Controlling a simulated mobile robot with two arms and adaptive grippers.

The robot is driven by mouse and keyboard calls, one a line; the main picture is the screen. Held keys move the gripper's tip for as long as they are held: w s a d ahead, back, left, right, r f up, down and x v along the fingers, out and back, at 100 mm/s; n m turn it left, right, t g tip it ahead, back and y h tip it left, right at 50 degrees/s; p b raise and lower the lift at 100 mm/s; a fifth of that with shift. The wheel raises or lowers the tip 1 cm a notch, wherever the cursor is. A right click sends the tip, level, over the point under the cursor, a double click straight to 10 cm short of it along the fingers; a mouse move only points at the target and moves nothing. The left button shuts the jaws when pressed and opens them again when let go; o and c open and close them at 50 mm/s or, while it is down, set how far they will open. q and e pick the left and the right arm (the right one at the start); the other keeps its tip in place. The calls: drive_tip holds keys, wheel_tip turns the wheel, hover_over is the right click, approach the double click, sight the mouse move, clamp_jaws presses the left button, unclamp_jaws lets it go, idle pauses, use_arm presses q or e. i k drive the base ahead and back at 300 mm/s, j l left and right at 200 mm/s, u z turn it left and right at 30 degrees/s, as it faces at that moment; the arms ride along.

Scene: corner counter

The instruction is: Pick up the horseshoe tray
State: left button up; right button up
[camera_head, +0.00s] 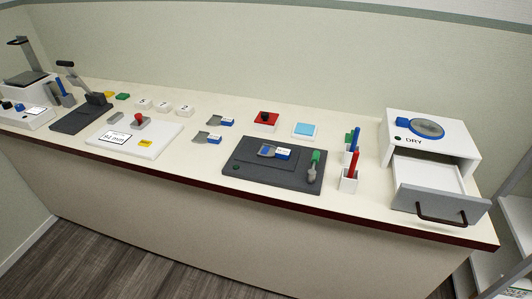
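Three small grey trays with blue and white labelled ends are in view. One tray (219,121) lies on the counter near the middle, and a second tray (206,138) lies just in front of it. A third tray (273,152) lies on the dark grey board (248,171) to their right. They are too small for me to tell which is the horseshoe one. Neither of my grippers is in view.
A white DRY box (423,130) with its drawer (439,204) pulled out stands at the right end. Upright red and blue markers (354,160) in holders stand left of it. A white board (134,138) and a lever press (84,97) are at left.

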sight(268, 151)
drive_tip(key=l+u, duration=0.25)
drive_tip(key=u, duration=0.15)
drive_tip(key=l+u, duration=0.5)
drive_tip(key=u, duration=0.25)
drive_tip(key=i, duration=0.05)
